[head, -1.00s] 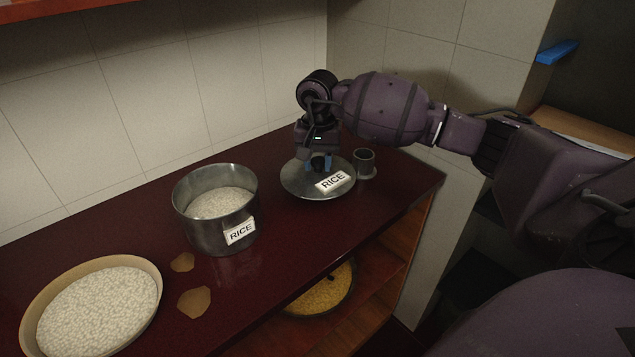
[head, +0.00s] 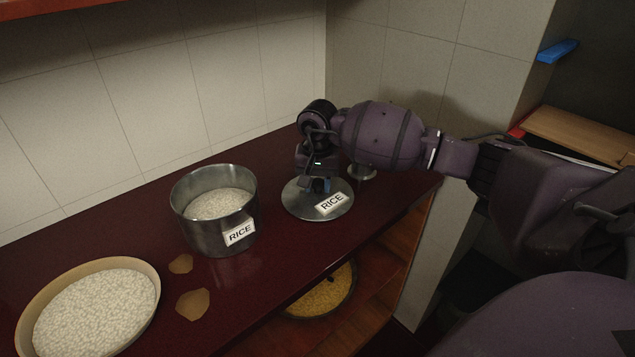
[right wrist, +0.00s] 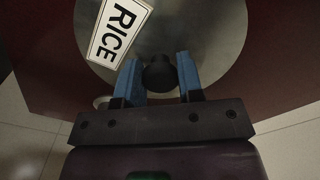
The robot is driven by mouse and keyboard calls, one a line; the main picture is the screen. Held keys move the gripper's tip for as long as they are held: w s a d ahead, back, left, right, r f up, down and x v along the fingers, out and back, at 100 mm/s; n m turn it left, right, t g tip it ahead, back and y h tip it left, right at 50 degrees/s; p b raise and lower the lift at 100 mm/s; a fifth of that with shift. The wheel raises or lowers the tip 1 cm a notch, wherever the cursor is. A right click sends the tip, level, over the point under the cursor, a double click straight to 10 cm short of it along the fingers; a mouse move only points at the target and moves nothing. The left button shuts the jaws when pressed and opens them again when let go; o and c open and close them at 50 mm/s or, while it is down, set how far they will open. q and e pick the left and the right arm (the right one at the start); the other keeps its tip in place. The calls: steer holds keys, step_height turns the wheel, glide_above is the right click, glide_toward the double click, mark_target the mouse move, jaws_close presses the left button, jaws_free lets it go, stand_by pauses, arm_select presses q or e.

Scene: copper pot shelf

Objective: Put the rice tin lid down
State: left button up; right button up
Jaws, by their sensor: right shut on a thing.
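The round grey metal rice tin lid (head: 300,208) with a white RICE label is level at the counter's right part. I cannot tell whether it touches the surface. My right gripper (head: 320,186) comes down from above, shut on the lid's dark knob; the right wrist view shows the knob (right wrist: 159,73) between blue-padded fingers (right wrist: 160,80), with the lid (right wrist: 205,30) beyond. The open rice tin (head: 205,236), labelled RICE and holding white rice, stands upright left of the lid, apart from it. My left gripper is out of view.
A small metal cup (head: 362,176) stands close right of the lid, mostly hidden by my arm. A wide bowl of rice (head: 152,310) and two brown flakes (head: 193,304) lie left on the dark red counter (head: 265,265). A pan of yellow grain (head: 325,295) sits on the shelf below.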

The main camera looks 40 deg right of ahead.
mark_target(318, 183)
steer(key=o, duration=1)
steer(key=shift+f, duration=0.1)
steer(key=shift+r, duration=0.35)
step_height(318, 183, up, 12)
steer(key=shift+f+p, duration=0.15)
steer(key=shift+p, duration=0.3)
